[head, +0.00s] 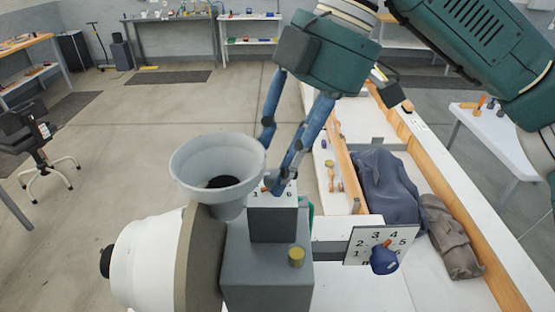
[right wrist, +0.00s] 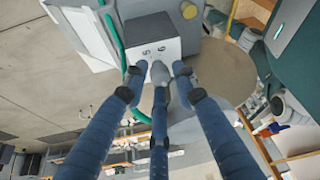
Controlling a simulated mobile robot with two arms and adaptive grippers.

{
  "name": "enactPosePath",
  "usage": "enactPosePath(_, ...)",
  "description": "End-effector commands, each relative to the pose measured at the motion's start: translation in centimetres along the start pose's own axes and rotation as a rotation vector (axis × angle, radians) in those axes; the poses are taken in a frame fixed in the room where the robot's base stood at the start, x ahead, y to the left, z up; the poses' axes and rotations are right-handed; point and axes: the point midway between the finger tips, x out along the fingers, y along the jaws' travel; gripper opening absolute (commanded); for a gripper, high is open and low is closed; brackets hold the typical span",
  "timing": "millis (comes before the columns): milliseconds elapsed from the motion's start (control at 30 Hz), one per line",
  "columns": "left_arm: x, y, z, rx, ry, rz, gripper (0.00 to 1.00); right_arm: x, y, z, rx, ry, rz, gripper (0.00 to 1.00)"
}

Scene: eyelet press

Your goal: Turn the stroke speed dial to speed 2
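A white number plate (head: 362,243) with a blue knob (head: 384,261) stands at the right of the press; 2, 3, 4 and 5 are readable and the knob covers the lower right. A second numbered face, on a small grey box (head: 272,222) on the press, shows 1 and 6 in the head view and digits in the right wrist view (right wrist: 152,48). My right gripper (head: 270,168) is over this box, its three blue fingers apart and pointing at the face. The fingertips (right wrist: 159,76) hide its middle; contact is unclear. My left gripper is not in view.
A grey hopper (head: 218,172) stands close to the left of the right gripper. A brass-coloured cap (head: 296,257) sits on the press body (head: 265,280). Behind, a long wood-edged bench (head: 437,160) holds dark cloths (head: 385,188).

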Motion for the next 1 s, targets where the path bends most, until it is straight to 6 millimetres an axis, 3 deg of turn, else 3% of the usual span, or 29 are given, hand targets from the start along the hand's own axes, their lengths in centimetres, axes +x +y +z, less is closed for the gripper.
enactPosePath(33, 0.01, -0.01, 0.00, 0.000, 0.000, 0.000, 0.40, -0.02, 0.00, 0.01, 0.000, 0.000, 0.000, 0.24)
enactPosePath(167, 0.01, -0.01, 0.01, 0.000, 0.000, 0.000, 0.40, -0.04, 0.00, 0.00, 0.000, 0.000, 0.000, 0.00)
enactPosePath(567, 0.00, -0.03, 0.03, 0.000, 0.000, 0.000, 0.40, -0.08, -0.10, -0.05, 0.053, 0.001, 0.023, 0.00)
enactPosePath(1000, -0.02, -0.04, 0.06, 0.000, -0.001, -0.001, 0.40, -0.13, -0.33, -0.15, 0.349, 0.001, 0.149, 0.00)
